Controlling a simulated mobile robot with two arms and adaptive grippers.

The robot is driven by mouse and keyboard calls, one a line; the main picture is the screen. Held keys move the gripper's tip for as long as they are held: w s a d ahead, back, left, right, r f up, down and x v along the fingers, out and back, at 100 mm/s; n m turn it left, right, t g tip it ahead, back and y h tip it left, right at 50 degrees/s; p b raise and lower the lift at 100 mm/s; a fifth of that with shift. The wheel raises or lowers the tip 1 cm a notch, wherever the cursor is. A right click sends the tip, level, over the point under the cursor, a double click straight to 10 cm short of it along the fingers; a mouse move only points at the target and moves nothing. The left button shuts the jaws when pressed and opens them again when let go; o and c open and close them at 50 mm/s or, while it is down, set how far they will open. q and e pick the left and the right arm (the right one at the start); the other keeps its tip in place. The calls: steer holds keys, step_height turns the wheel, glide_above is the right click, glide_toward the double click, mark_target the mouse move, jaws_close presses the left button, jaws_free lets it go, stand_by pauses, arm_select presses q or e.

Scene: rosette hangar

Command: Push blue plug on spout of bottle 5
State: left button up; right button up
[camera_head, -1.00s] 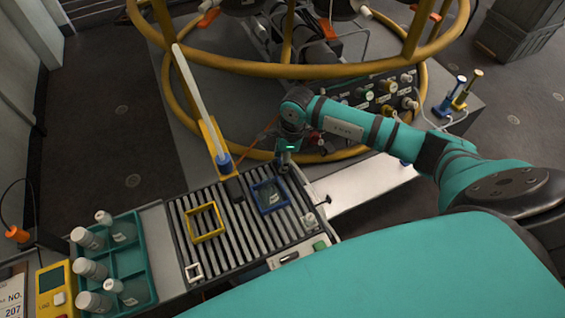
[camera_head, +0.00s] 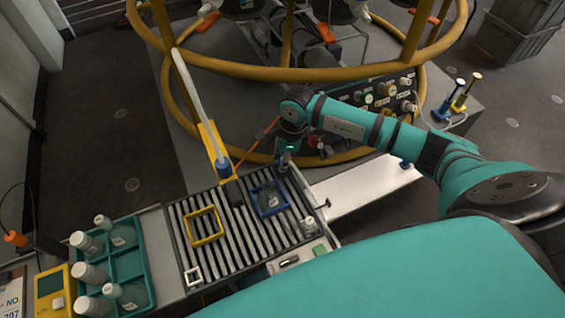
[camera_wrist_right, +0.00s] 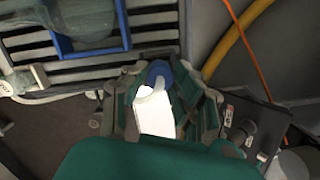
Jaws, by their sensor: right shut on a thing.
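My right gripper (camera_head: 284,162) hangs over the far right edge of the slatted rack. In the wrist view its fingers (camera_wrist_right: 160,88) are closed around a blue plug (camera_wrist_right: 158,70), with a pale curved piece by it. In the head view the plug is hidden by the gripper. Several white-capped bottles (camera_head: 87,272) stand or lean in a teal tray (camera_head: 151,282) at the lower left. A blue frame (camera_head: 286,188) on the rack holds a clear, greyish item. I cannot read which one is bottle 5, and no spout is clear. My left gripper is out of view.
Yellow rails (camera_head: 240,70) and a knob panel (camera_head: 385,92) lie beyond. A white shelf (camera_head: 365,187) is at right.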

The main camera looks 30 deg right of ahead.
step_height(320, 180, up, 8)
steer(key=shift+r, duration=0.25)
